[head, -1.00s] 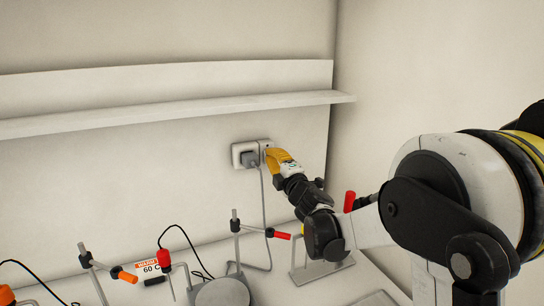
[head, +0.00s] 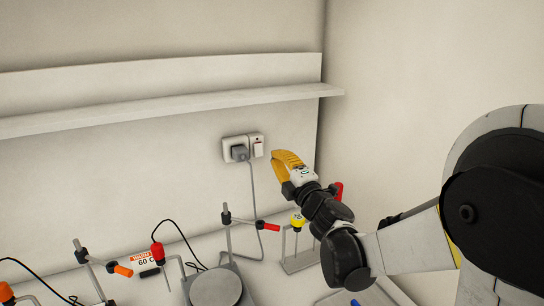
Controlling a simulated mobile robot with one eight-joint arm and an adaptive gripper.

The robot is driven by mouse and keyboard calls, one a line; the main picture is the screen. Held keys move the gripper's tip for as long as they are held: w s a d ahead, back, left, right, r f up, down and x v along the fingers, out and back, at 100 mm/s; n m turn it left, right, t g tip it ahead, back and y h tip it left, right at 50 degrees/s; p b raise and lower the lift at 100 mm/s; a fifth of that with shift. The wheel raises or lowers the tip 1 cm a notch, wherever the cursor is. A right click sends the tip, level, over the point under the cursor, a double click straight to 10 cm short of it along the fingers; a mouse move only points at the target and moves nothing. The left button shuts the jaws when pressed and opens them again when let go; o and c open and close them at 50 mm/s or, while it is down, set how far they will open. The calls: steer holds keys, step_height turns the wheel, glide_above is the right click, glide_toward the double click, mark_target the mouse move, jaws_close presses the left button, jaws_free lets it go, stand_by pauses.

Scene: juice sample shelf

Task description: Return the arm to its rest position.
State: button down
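My gripper (head: 284,158) has yellow fingers and is in the middle of the head view, in front of the back wall, just right of the wall socket (head: 243,148). The fingers look close together, but from this side I cannot tell whether they are shut. No object shows between them. A gap of wall shows between the fingertips and the socket's rocker switch (head: 258,146). My arm (head: 410,245) reaches in from the right edge.
A grey plug with a cable is in the socket. Below stand a round grey plate (head: 216,288), a stand with a red-tipped clamp (head: 266,226), a yellow-topped item (head: 297,220) and a "60 C" sign (head: 146,258). A long empty shelf (head: 170,108) runs above.

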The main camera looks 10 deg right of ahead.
steer(key=s+d+f+m+g+h+b, duration=0.1)
steer(key=s+d+m+g+h, duration=0.1)
steer(key=s+d+m+h, duration=0.25)
steer(key=s+d+f+m+g+h, duration=0.1)
steer(key=s+d+m+g+h, duration=0.15)
steer(key=s+m, duration=0.45)
steer(key=s+a+f+m+g+y, duration=0.1)
steer(key=s+a+f+m+g, duration=0.1)
steer(key=s, duration=0.5)
steer(key=s+a+f+m+g+y, duration=0.1)
steer(key=s+a+f+m+g, duration=0.2)
steer(key=s+f, duration=0.3)
steer(key=s+a+f+m+g+y+b, duration=0.1)
steer(key=s+a+f+m+g, duration=0.1)
steer(key=s+f, duration=0.4)
steer(key=shift+s+a+f+m+g, duration=0.2)
steer(key=shift+s+m+g, duration=0.15)
steer(key=shift+s+m, duration=0.5)
